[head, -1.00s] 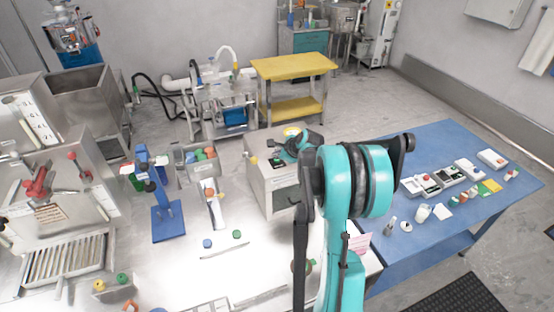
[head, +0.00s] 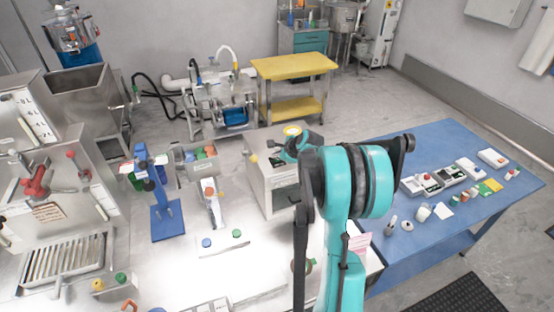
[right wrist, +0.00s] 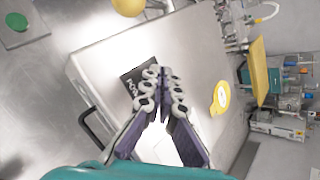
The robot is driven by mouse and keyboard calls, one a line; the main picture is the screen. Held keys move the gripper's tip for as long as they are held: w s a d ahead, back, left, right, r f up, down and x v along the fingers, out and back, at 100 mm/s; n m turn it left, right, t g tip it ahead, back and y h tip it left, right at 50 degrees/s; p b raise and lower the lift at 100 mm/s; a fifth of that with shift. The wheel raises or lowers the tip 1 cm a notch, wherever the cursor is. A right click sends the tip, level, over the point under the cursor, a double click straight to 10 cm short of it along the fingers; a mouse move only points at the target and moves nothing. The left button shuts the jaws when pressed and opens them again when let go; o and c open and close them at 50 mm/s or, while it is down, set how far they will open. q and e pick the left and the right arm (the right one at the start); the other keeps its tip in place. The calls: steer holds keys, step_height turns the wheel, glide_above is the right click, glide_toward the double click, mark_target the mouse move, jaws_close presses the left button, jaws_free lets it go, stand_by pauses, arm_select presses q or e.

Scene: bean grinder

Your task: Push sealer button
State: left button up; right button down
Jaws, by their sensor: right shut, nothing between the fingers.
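A pale box-shaped machine (head: 265,193) stands at the middle of the steel worktable; I cannot tell whether it is the sealer. A yellow disc with a pale centre (head: 292,130) is at its far end, also in the right wrist view (right wrist: 220,97). My right gripper (right wrist: 158,73) is shut and empty over the box's top, beside a dark panel with lettering (right wrist: 138,92). In the head view, my arm partly hides it. A green round button (head: 237,233) and a blue one (head: 206,242) sit on the worktable by a thin slot. My left gripper is not in view.
A blue stand (head: 166,219) and a bin of coloured pieces (head: 187,170) are left of the box. A blue table (head: 440,235) with small devices is on the right. A steel machine with red handles (head: 60,195) is at the far left.

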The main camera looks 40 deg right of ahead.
steer(key=shift+f, duration=0.2)
stand_by(0.5)
steer(key=shift+r, duration=0.7)
step_height(320, 180, up, 6)
steer(key=p, duration=0.4)
stand_by(0.4)
